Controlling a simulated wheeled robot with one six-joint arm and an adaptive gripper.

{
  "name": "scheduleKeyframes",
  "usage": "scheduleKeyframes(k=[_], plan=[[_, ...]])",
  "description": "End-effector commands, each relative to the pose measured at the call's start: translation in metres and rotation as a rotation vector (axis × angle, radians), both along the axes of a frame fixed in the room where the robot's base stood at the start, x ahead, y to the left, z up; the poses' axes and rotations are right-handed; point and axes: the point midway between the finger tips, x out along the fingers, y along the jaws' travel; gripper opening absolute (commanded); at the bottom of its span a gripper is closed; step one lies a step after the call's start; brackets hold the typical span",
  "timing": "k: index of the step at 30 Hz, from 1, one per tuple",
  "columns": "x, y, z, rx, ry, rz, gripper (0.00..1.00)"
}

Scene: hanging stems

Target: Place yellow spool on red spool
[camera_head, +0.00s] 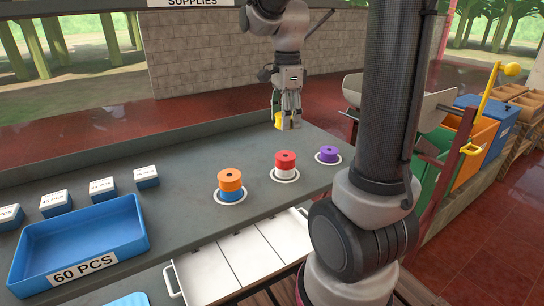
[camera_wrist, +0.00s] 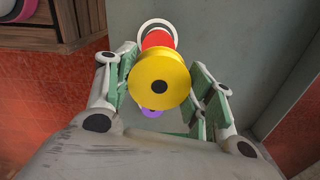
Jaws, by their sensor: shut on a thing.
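The yellow spool (camera_wrist: 159,81) is between the green finger pads of my gripper (camera_wrist: 160,85) in the wrist view. In the head view my gripper (camera_head: 288,117) is over the table's far side, with the yellow spool (camera_head: 279,120) partly hidden by the fingers. My gripper is behind the red spool in the head view. In the wrist view the red spool (camera_wrist: 156,39) shows just beyond the yellow one, partly covered by it.
An orange spool (camera_head: 229,178) on a blue one (camera_head: 230,194) stands left of the red stack. A purple spool (camera_head: 328,153) stands to the right. A blue tray (camera_head: 130,213) and several small labelled boxes (camera_head: 147,177) are at left. My column blocks part of the right side.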

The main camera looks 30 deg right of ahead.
Motion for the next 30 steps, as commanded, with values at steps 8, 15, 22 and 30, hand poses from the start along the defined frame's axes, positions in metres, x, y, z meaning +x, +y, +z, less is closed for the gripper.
scheduleKeyframes(k=[8, 15, 22, 30], plan=[[-0.002, 0.0, -0.05, 0.001, 0.011, 0.006, 0.29], [-0.002, 0.0, -0.081, 0.001, 0.012, 0.005, 0.29], [-0.002, 0.0, -0.092, 0.0, 0.007, 0.005, 0.29], [-0.002, 0.0, -0.095, 0.0, 0.007, 0.005, 0.57]])
